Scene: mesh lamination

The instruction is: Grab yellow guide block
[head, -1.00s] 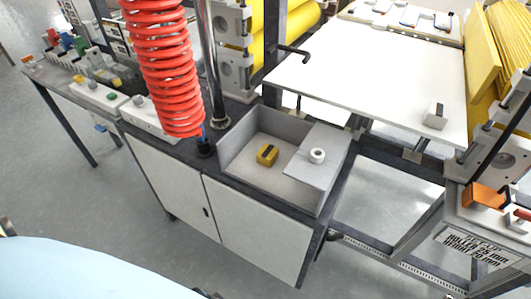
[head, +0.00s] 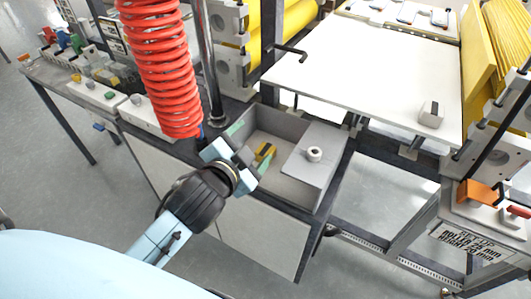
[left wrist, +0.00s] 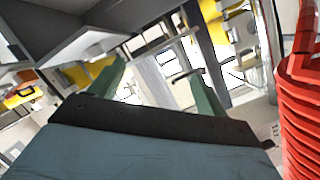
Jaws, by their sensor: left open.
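The yellow guide block (head: 266,150) with a dark top strip lies in a grey open tray (head: 290,122) on the cabinet in the head view. My left gripper (head: 250,148) reaches in from the lower left and is over the tray's left part, beside the block. Its two greenish fingers are apart, with no object seen held between them. The near finger partly covers the block; contact cannot be told. In the left wrist view, the open fingers (left wrist: 155,88) show, but I cannot clearly make out the block between them. My right gripper is not in view.
A raised grey shelf in the tray's right part bears a white ring (head: 314,153). A red coiled hose (head: 165,70) and a metal post (head: 209,65) stand close left of the tray. A white board (head: 370,75) with a small block (head: 431,114) lies to the right.

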